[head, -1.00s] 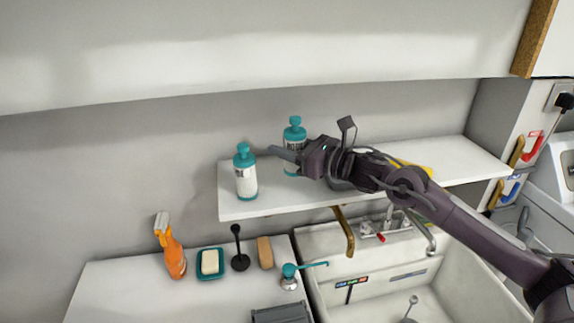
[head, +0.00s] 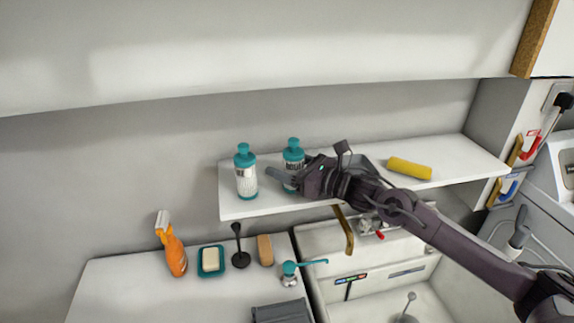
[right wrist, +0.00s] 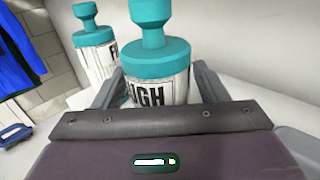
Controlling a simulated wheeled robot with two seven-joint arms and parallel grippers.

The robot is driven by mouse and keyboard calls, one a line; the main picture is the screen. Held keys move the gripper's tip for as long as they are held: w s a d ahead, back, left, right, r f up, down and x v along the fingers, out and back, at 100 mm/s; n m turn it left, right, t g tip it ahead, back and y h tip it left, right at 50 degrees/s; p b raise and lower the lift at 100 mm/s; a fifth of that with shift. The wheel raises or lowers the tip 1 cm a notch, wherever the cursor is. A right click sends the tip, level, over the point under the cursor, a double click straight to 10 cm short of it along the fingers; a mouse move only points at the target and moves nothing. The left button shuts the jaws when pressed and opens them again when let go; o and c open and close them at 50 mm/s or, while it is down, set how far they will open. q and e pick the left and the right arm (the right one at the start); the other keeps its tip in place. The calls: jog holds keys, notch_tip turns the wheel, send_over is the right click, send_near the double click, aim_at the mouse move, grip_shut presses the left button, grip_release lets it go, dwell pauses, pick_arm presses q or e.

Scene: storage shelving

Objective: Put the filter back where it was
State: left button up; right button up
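No item is clearly marked as the filter. A white bottle with a teal cap (head: 293,155) stands upright on the white wall shelf (head: 460,165), its label partly reading "UGH" in the right wrist view (right wrist: 158,88). My right gripper (head: 287,180) is open at this bottle, with one finger on each side of it in the right wrist view (right wrist: 157,78). Small gaps seem to show between fingers and bottle. A similar bottle (head: 246,175) stands to its left. A yellow cylinder (head: 409,168) lies on the shelf to the right. My left gripper is out of view.
A grey object (head: 372,164) on the shelf is partly hidden behind my right arm. Below are an orange spray bottle (head: 174,252), a soap dish (head: 211,273), a brush (head: 265,249) and a sink (head: 390,290). A cabinet overhangs the shelf.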

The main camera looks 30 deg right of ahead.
jog(key=shift+r, duration=0.2)
jog(key=shift+s+d+f, duration=0.15)
jog(key=shift+f, duration=0.1)
jog(key=b+v, duration=0.1)
jog(key=v, duration=0.3)
jog(key=shift+s+d, duration=0.35)
jog(key=shift+s, duration=0.4)
jog(key=v, duration=0.6)
jog(key=shift+r+p, duration=0.15)
jog(key=shift+p, duration=0.15)
jog(key=shift+w, duration=0.1)
